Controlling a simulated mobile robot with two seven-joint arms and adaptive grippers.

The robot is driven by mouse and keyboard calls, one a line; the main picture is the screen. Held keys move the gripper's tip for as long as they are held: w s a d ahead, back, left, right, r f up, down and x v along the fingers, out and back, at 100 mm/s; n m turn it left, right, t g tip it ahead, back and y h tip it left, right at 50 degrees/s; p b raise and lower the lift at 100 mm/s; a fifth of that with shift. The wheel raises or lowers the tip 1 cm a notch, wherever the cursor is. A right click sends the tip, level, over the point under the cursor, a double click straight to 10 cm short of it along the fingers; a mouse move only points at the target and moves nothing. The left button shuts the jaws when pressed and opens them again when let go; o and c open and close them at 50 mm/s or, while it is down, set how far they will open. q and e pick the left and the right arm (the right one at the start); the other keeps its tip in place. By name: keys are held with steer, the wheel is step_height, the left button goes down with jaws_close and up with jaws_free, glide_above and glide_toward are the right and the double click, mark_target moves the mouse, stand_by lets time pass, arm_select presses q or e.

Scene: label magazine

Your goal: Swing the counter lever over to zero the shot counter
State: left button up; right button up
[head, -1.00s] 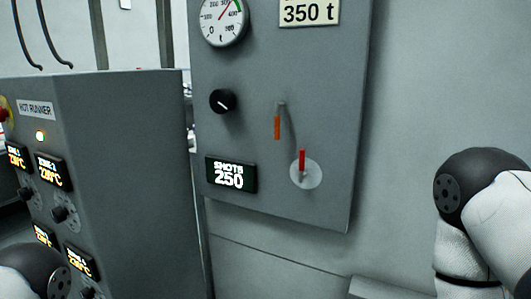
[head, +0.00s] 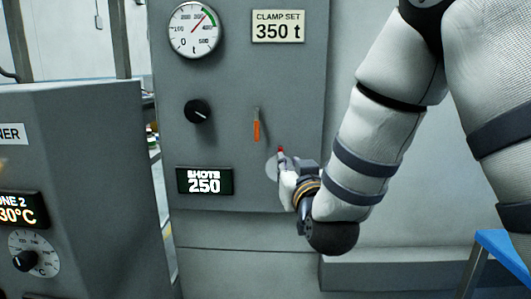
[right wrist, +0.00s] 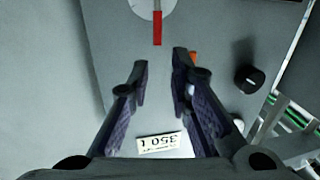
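The counter lever is a red-handled lever (head: 281,149) on a pale round disc (head: 271,169), low on the grey panel. My right gripper (head: 284,163) is at the lever and hides much of the disc in the head view. In the right wrist view, the red lever (right wrist: 157,28) lies just beyond the fingertips, near the line between them. The right gripper (right wrist: 160,62) is open there, with nothing between its fingers. The shot counter display (head: 205,181) reads 250. My left gripper is not in view.
An orange lever (head: 257,130) hangs above and left of the red one. A black knob (head: 197,111), a pressure gauge (head: 194,30) and a 350 t plate (head: 278,26) are on the same panel. A grey hot runner cabinet (head: 75,130) stands at left. A blue-edged table (head: 505,250) is lower right.

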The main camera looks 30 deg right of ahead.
mark_target(281, 150)
steer(key=x, duration=1.2)
steer(key=shift+s+d+f, duration=0.15)
steer(key=shift+d+f, duration=0.05)
steer(key=shift+d, duration=0.05)
jaws_close()
